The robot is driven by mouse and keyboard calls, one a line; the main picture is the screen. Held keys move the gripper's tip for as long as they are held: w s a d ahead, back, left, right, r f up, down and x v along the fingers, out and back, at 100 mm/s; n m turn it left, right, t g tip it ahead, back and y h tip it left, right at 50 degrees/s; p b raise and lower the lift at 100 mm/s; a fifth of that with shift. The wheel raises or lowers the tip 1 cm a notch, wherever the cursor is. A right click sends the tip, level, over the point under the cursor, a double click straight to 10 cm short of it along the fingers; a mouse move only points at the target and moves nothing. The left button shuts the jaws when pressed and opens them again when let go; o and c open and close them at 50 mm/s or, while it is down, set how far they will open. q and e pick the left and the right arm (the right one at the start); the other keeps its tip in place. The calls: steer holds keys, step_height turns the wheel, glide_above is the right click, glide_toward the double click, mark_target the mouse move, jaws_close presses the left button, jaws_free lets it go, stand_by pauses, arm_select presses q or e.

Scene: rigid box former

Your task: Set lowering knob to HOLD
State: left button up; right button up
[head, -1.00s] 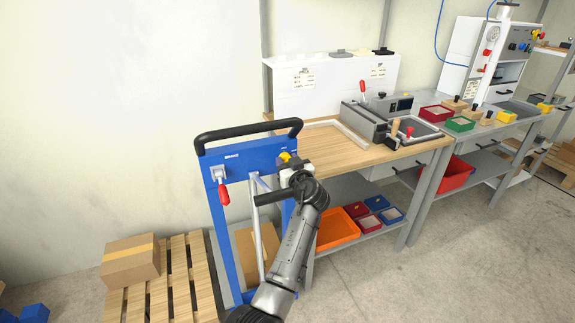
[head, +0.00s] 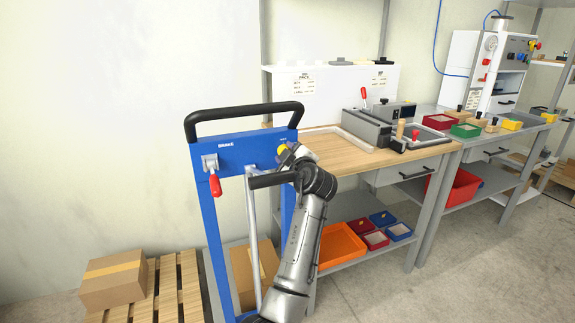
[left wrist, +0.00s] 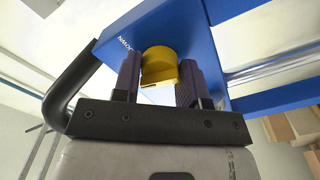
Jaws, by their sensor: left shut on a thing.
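A blue cart frame (head: 233,158) with a black push handle (head: 243,113) stands in front of the workbench. The yellow lowering knob (head: 283,149) sits on the right end of its upper crossbar, partly hidden by my left gripper (head: 287,153). In the left wrist view, the two dark fingers of the gripper (left wrist: 158,75) stand on either side of the yellow knob (left wrist: 160,62), closed on it. Part of a printed label shows on the blue panel beside the knob; the HOLD mark cannot be made out. My right gripper is not in view.
A red-handled brake lever (head: 214,184) hangs on the crossbar's left side. A wooden workbench (head: 335,155) with a grey device stands close behind on the right. A cardboard box (head: 113,282) rests on a pallet (head: 165,292) at lower left.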

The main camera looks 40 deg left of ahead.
arm_select(q)
steer(key=shift+f+n+b, duration=0.1)
steer(key=shift+n+b, duration=0.35)
steer(key=shift+n, duration=0.65)
steer(key=o, duration=0.9)
steer(key=shift+p+v, duration=2.1)
steer(key=shift+v, duration=4.8)
